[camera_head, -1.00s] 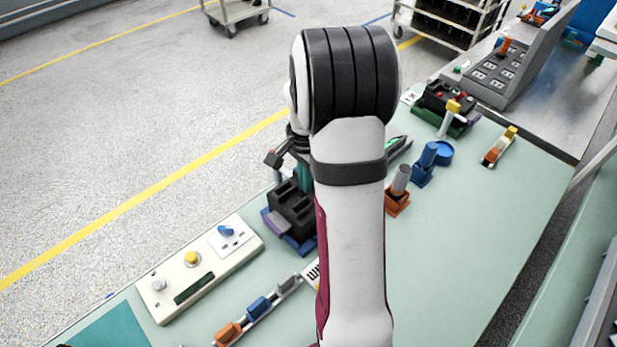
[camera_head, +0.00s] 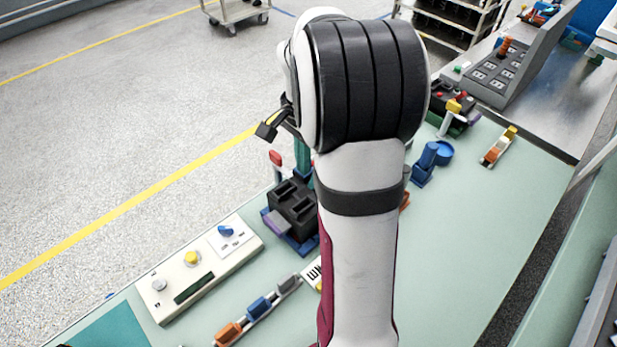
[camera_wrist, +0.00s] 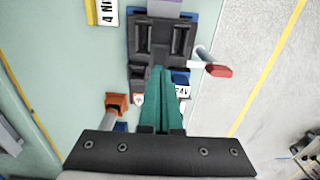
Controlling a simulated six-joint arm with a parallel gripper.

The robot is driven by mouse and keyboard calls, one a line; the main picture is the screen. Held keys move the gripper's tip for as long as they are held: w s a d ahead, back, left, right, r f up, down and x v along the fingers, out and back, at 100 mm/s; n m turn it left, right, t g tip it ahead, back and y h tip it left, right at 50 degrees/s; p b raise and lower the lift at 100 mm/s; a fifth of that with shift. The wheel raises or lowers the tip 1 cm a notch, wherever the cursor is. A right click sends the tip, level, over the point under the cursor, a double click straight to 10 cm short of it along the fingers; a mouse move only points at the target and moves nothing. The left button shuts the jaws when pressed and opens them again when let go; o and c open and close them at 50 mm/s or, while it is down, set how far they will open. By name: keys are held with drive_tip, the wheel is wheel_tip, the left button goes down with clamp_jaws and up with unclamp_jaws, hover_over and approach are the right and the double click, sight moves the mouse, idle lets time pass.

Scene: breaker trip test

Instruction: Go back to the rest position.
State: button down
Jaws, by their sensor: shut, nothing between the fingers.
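My gripper (camera_wrist: 159,72) shows in the wrist view with its teal fingers together and nothing between them. The fingers point at a black block with two slots (camera_wrist: 162,38) on a blue base. A lever with a red tip (camera_wrist: 218,70) sticks out at the block's right side. In the head view the black block (camera_head: 291,207) stands left of my arm, and a teal finger shows just above it. My arm hides most of the gripper there. Whether the fingers touch the block, I cannot tell.
A white control panel (camera_head: 198,268) with knobs lies left of the block. A rail with orange, blue and grey pieces (camera_head: 258,306) lies in front. A blue fixture (camera_head: 425,165) and a yellow-topped device (camera_head: 453,107) stand on the right.

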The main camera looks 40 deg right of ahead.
idle(0.4)
drive_tip(key=s+a+r+n, duration=0.2)
drive_tip(key=a+n, duration=0.1)
drive_tip(key=a, duration=0.3)
drive_tip(key=s+a+r+n, duration=0.2)
drive_tip(key=s+a, duration=0.1)
drive_tip(key=a, duration=0.4)
drive_tip(key=s+a+n+y, duration=0.1)
drive_tip(key=s+a+n, duration=0.6)
drive_tip(key=s+a, duration=0.5)
drive_tip(key=shift+s+f+n+y, duration=0.3)
drive_tip(key=shift+s+y, duration=0.1)
drive_tip(key=shift+s, duration=0.45)
drive_tip(key=shift+d, duration=0.1)
